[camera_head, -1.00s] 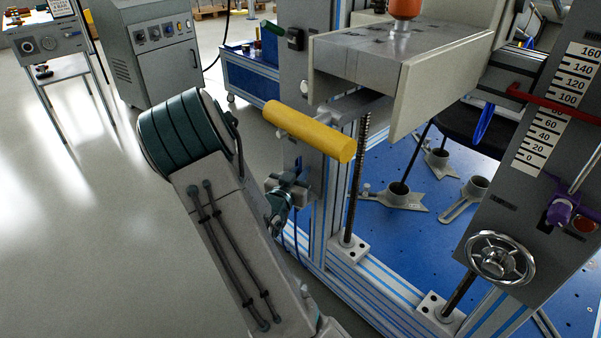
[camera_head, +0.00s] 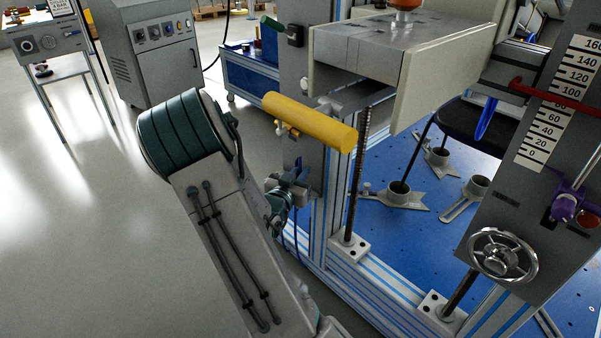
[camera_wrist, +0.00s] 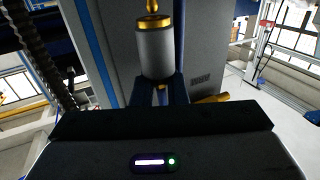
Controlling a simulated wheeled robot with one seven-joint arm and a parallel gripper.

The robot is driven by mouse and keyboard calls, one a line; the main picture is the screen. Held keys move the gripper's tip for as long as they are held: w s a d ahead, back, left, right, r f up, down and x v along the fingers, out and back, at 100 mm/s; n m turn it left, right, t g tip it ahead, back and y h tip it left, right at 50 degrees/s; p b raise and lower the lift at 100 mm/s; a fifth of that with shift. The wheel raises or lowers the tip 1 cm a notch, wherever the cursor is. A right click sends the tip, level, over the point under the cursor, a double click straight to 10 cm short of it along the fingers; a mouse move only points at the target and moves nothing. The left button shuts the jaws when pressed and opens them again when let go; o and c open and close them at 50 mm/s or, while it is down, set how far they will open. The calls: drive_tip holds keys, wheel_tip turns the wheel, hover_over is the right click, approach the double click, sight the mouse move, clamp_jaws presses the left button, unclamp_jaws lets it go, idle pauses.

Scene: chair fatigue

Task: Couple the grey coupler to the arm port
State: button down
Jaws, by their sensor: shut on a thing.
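In the head view, my gripper (camera_head: 288,180) is beside the frame post, below the yellow cylinder (camera_head: 310,122). The coupler cannot be made out there.
The test frame with its upright post (camera_head: 327,205) stands close to the right of my gripper. A threaded rod (camera_head: 357,180), a handwheel (camera_head: 502,254) and a blue base plate (camera_head: 420,240) are further right. Open floor (camera_head: 80,240) lies to the left.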

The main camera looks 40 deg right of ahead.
drive_tip(key=shift+f+b, duration=0.95)
drive_tip(key=shift+f, duration=0.15)
drive_tip(key=c, duration=1.4)
unclamp_jaws()
drive_tip(key=shift+o, duration=0.2)
drive_tip(key=p+v, duration=0.7)
drive_tip(key=v, duration=0.6)
drive_tip(key=shift+s+a, duration=0.2)
drive_tip(key=shift+a, duration=0.15)
